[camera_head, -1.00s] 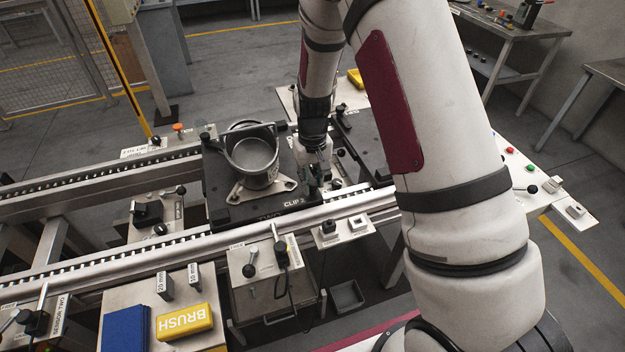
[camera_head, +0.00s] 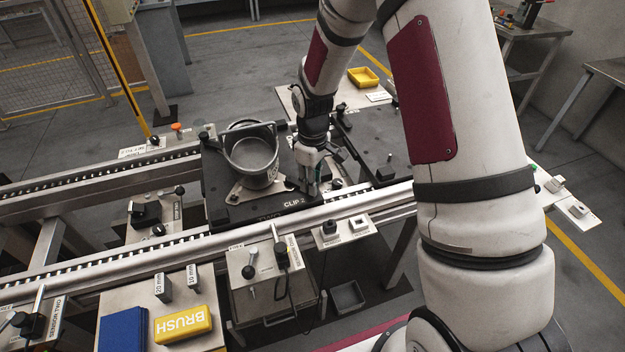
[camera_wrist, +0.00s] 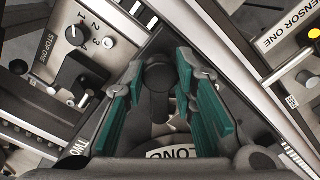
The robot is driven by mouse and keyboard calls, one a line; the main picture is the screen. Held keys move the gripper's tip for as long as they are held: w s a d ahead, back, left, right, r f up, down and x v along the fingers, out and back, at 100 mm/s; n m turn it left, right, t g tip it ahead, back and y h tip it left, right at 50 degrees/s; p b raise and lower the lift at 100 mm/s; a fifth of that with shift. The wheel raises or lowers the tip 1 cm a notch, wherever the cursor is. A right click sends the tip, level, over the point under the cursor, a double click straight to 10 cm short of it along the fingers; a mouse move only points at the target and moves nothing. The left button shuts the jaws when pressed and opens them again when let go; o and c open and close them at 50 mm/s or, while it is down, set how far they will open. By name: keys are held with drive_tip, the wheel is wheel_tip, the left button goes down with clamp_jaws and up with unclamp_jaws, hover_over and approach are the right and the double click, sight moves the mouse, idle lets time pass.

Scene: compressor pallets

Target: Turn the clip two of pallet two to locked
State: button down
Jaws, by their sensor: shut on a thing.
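Pallet two, a black plate (camera_head: 222,195) marked TWO, sits on the roller conveyor with a grey round compressor housing (camera_head: 255,160) on it. The label CLIP 2 (camera_head: 293,204) is at its near right corner. My gripper (camera_head: 312,190) is down at that corner, just right of the label. In the wrist view, the green-padded fingers of my gripper (camera_wrist: 162,100) stand on both sides of the black clip two (camera_wrist: 158,76), closed on it. The fingers hide much of the clip, so its turn position cannot be read.
Another black pallet plate (camera_head: 375,145) lies to the right of my gripper. The conveyor's near rail (camera_head: 120,252) runs in front. A yellow tray (camera_head: 363,77) stands behind.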

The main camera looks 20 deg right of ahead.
drive_tip(key=shift+n, duration=0.6)
drive_tip(key=c, duration=1.3)
unclamp_jaws()
drive_tip(key=shift+r, duration=0.1)
wheel_tip(320, 180, up, 12)
drive_tip(key=shift+f, duration=0.1)
